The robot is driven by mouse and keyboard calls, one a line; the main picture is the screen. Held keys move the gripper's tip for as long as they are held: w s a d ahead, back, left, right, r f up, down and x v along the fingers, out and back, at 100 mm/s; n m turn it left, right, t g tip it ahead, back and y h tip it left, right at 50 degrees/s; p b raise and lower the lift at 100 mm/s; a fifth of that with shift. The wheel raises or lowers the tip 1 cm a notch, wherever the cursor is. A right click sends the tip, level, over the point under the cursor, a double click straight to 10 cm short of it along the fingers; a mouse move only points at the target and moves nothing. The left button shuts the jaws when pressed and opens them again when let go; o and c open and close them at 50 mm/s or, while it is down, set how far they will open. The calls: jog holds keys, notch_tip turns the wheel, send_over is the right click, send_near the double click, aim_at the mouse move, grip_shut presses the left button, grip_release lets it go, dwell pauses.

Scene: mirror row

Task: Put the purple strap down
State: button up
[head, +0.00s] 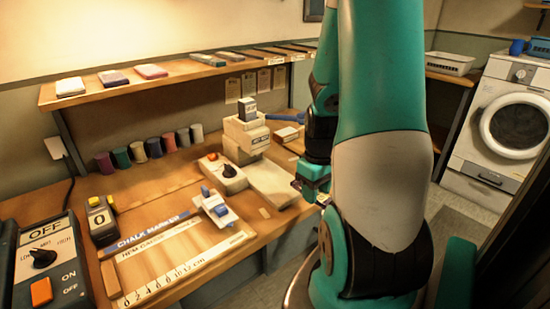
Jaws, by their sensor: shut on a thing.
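My gripper (309,191) is at the end of my green and white arm, at the right end of the wooden workbench (185,185). It is shut on the purple strap (296,184), of which only a small dark purple bit shows at the jaws. The rest of the strap is hidden by the gripper and arm. I cannot tell whether the strap touches the bench.
A white sewing machine (270,180) stands just left of the gripper. Several thread spools (138,152) line the back, under a shelf (190,72) with folded cloths. A control box (45,262) and hem gauge (185,265) lie at left. A washing machine (500,125) stands far right.

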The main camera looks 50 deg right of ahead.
jog(key=p, duration=0.2)
send_over(275, 182)
jog(key=shift+d, duration=0.1)
jog(key=shift+f, duration=1.8)
jog(key=shift+f, duration=0.2)
jog(key=o, duration=1)
jog(key=shift+r, duration=0.15)
